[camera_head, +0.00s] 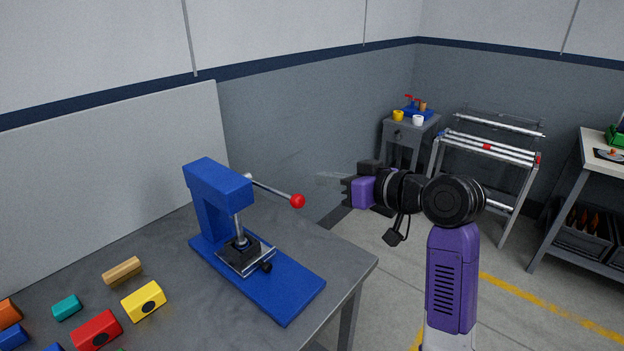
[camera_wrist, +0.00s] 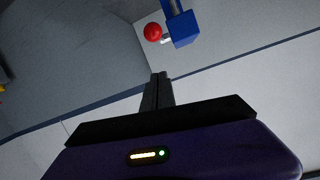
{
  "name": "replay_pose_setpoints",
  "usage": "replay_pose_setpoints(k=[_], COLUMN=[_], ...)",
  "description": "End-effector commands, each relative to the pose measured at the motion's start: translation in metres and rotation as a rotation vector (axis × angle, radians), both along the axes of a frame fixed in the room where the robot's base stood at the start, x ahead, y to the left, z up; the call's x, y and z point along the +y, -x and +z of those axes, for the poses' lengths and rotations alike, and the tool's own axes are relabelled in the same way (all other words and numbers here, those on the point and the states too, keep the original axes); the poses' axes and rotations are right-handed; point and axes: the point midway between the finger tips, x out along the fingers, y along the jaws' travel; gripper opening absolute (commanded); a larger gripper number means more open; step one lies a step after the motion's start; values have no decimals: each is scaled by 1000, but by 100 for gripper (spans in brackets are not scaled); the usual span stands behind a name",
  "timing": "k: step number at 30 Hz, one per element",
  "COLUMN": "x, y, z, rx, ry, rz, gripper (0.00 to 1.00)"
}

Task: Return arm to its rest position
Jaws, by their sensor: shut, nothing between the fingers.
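My purple and black arm is raised at the right of the grey bench in the head view. My gripper (camera_head: 347,190) points left, in the air beyond the bench's right edge, and holds nothing. Its fingers are together, as the wrist view also shows (camera_wrist: 158,88). The blue press (camera_head: 216,185) stands upright on the bench, left of my gripper. Its lever ends in a red ball (camera_head: 297,201), a short way left of the gripper in the picture and apart from it. The red ball also shows at the top of the wrist view (camera_wrist: 153,32).
The grey bench (camera_head: 345,262) carries a yellow block (camera_head: 144,301), a red block (camera_head: 97,331), a teal block (camera_head: 67,307) and a wooden piece (camera_head: 122,271). A table (camera_head: 590,158) stands far right. Floor between is clear.

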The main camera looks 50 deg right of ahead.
Motion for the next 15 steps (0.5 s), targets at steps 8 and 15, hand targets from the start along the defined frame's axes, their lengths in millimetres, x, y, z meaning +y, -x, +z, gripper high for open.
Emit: replay_pose_setpoints(k=[8, 15], x=[0, -14], y=[4, 0], z=[1, 24], rx=[0, -93], ry=[0, 0], rz=[0, -63], gripper=[0, 0])
